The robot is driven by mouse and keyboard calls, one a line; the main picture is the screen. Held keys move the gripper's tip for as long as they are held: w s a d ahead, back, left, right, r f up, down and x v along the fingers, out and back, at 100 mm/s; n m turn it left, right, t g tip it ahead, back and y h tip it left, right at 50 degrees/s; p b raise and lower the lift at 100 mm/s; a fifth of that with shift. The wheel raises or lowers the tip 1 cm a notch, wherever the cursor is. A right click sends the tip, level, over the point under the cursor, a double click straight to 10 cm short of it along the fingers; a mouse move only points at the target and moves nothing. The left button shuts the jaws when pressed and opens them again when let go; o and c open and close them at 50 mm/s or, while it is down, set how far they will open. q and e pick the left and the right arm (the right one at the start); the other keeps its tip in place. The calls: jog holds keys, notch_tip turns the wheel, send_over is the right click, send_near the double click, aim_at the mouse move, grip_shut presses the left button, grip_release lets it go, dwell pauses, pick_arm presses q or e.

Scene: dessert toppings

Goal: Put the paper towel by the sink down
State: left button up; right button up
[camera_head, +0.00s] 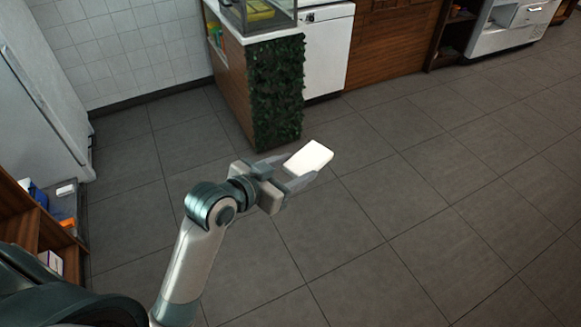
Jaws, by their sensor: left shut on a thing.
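A small white block (309,158), which looks like the paper towel, is held in the air over the grey floor. My left gripper (292,172) is shut on it, with a finger on each side. The arm reaches in from the bottom left. No sink can be made out in this view. My right gripper is not in view.
A counter with a green leafy end panel (276,92) and a glass case on top stands ahead. The tiled floor (430,215) to the right is clear.

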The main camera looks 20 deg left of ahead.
pick_arm(q)
jog(key=shift+a+r+n+t+y, duration=0.1)
jog(key=shift+a+n+t+y, duration=0.05)
jog(key=shift+n+y, duration=0.45)
jog(key=shift+a+n+t+y, duration=0.1)
jog(key=shift+n+t+y, duration=0.05)
jog(key=shift+n+y, duration=0.4)
jog(key=shift+s+a+r+n+y, duration=0.1)
jog(key=shift+s+a+n+y, duration=0.1)
jog(key=shift+a+n+y, duration=0.3)
jog(key=shift+s+a+n+y, duration=0.15)
jog(key=shift+a+n+y, duration=0.05)
jog(key=shift+n+y, duration=0.4)
jog(key=shift+w, duration=0.1)
